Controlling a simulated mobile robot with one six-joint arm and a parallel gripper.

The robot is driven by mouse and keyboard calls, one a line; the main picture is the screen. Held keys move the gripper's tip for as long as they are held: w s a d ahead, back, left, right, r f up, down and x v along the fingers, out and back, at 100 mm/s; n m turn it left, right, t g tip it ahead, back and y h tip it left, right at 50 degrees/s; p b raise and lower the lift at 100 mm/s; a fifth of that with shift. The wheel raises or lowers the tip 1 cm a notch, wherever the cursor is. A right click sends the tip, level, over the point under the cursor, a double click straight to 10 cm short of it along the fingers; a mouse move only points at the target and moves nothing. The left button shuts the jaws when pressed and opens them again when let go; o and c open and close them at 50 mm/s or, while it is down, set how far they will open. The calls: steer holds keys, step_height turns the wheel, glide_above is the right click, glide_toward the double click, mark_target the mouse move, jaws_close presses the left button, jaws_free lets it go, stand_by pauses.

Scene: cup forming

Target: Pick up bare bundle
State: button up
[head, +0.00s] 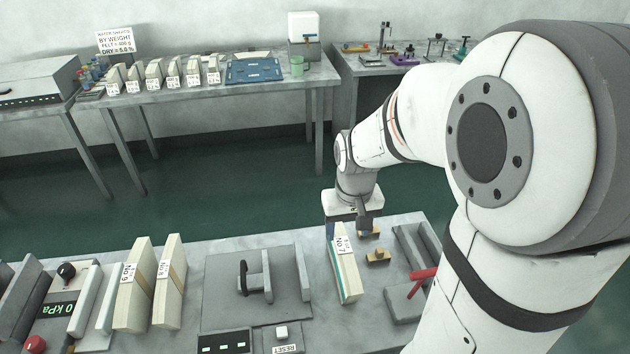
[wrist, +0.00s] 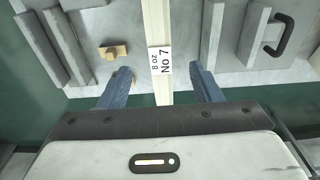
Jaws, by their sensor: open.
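A cream upright bundle labelled No 7 (head: 349,282) stands on the near bench, with no band visible around it. My gripper (head: 348,230) is at the far end of this bundle. In the wrist view my gripper (wrist: 159,74) is open, with one blue finger on each side of the bundle and a gap on both sides. The fingers' exact depth along the bundle is unclear.
Small wooden blocks (head: 377,256) and a red-handled grey fixture (head: 405,300) are close on the right.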

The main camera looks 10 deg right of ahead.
mark_target(343, 245)
steer(key=shift+g, duration=0.4)
steer(key=w+f+p, duration=0.1)
steer(key=w+f, duration=0.2)
steer(key=shift+w+f, duration=0.1)
steer(key=shift+w, duration=0.1)
steer(key=shift+w+f, duration=0.1)
steer(key=shift+f, duration=0.2)
steer(key=f, duration=0.5)
steer(key=f+p, duration=0.1)
steer(key=f, duration=0.1)
steer(key=shift+s+f, duration=0.35)
steer(key=shift+s, duration=0.05)
jaws_close()
